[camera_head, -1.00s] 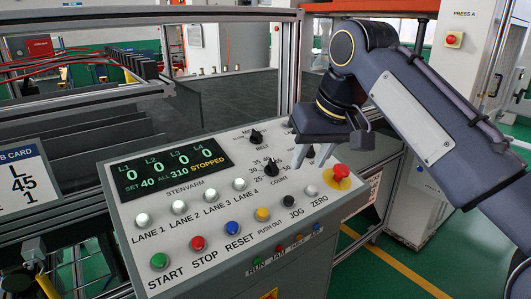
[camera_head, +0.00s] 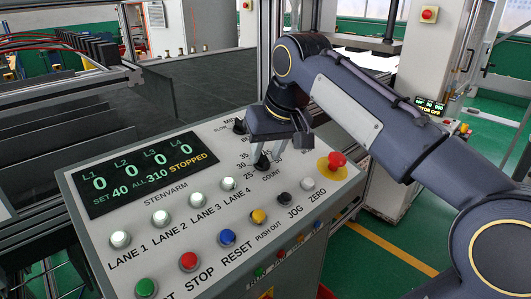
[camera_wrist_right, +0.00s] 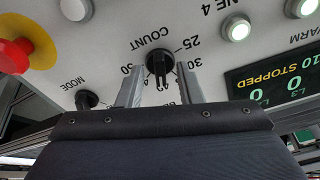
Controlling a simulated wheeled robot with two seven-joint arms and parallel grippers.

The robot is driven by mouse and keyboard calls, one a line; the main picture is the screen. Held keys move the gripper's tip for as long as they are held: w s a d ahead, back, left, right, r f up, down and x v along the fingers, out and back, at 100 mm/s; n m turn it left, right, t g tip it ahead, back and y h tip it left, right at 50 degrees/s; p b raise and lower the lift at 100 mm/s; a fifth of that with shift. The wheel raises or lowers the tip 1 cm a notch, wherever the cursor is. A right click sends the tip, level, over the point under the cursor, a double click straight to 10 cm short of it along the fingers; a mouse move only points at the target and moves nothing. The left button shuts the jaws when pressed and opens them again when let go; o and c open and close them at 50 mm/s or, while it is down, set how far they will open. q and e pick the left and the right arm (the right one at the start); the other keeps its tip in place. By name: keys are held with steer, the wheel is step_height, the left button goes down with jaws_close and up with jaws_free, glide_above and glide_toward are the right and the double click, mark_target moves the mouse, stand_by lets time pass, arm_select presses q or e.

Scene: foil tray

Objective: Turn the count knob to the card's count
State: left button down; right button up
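The black count knob (camera_head: 262,161) is on the sloping grey panel, with a number scale around it. The display (camera_head: 150,172) reads SET 40, ALL 310, STOPPED. My right gripper (camera_head: 264,149) is over the knob, pointing down. In the right wrist view, the knob (camera_wrist_right: 159,63) shows between the two spread fingers of the right gripper (camera_wrist_right: 160,75); I see gaps at both sides, and contact is not clear. The fingers partly cover the scale. The card is not readable now. My left gripper is not in view.
The belt mode knob (camera_head: 239,126) is just behind the count knob. The red emergency button (camera_head: 337,160) is to the right. Lane lamps and coloured buttons, such as the yellow push out button (camera_head: 258,216), line the front of the panel.

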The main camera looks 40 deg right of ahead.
steer(key=shift+w+f, duration=0.15)
steer(key=shift+f, duration=0.25)
jaws_close()
steer(key=shift+r+m, duration=0.1)
steer(key=shift+m, duration=0.4)
steer(key=m+p, duration=0.1)
steer(key=m, duration=0.1)
steer(key=shift+m+p, duration=0.3)
steer(key=m+p, duration=0.1)
steer(key=m, duration=0.3)
steer(key=shift+a+h, duration=0.1)
steer(key=shift+h, duration=0.3)
steer(key=shift+w+m, duration=0.1)
steer(key=shift+m, duration=0.2)
